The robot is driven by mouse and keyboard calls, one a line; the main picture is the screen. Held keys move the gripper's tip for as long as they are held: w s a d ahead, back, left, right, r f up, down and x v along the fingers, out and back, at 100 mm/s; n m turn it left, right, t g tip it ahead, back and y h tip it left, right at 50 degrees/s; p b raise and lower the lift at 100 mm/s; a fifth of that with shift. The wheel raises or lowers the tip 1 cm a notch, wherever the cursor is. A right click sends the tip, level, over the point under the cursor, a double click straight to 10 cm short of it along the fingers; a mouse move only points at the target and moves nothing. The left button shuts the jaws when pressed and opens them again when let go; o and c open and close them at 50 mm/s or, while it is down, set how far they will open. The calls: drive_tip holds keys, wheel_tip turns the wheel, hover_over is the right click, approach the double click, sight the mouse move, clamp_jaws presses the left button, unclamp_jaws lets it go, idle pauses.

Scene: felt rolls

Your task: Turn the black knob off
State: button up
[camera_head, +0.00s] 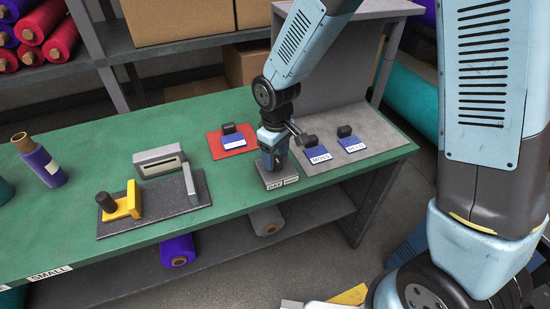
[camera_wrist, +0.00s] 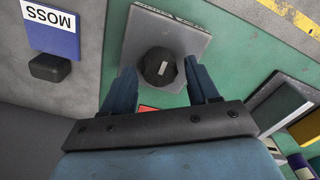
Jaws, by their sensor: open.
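The black knob (camera_wrist: 163,74) is a dark round dial with a short pale mark on its face. It sits on top of a small grey box (camera_wrist: 188,42) on the green bench. My gripper (camera_wrist: 160,67) is open, with one blue finger left of the knob and one right of it in the wrist view. A gap shows on both sides, but I cannot tell how far down the fingers reach. In the head view my gripper (camera_head: 273,157) points down over the grey box (camera_head: 277,179), whose front label reads "DAY" beside a second, unreadable word. The knob is hidden there.
A red pad (camera_head: 232,143) with a dark-handled blue card lies just behind left. Two blue cards, one a MOSS card (camera_wrist: 50,30), lie on a grey mat (camera_head: 375,153) to the right. A fixture with a yellow block (camera_head: 125,202) stands left. Bench between is clear.

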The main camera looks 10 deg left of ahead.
sight(277, 158)
drive_tip(key=shift+r, duration=1.5)
drive_tip(key=shift+w+d+r, duration=0.1)
drive_tip(key=w+d+r+m+t, duration=0.1)
drive_tip(key=d+r+m+t, duration=0.35)
drive_tip(key=d+r, duration=1.2)
drive_tip(key=s+d+r+m, duration=0.4)
drive_tip(key=s+d+r, duration=0.1)
drive_tip(key=d, duration=0.3)
drive_tip(key=s+d+r+m+t, duration=0.1)
drive_tip(key=s+d+r+m, duration=0.3)
drive_tip(key=s+d, duration=0.3)
drive_tip(key=shift+d+r, duration=0.35)
drive_tip(key=shift+d, duration=0.1)
idle(1.1)
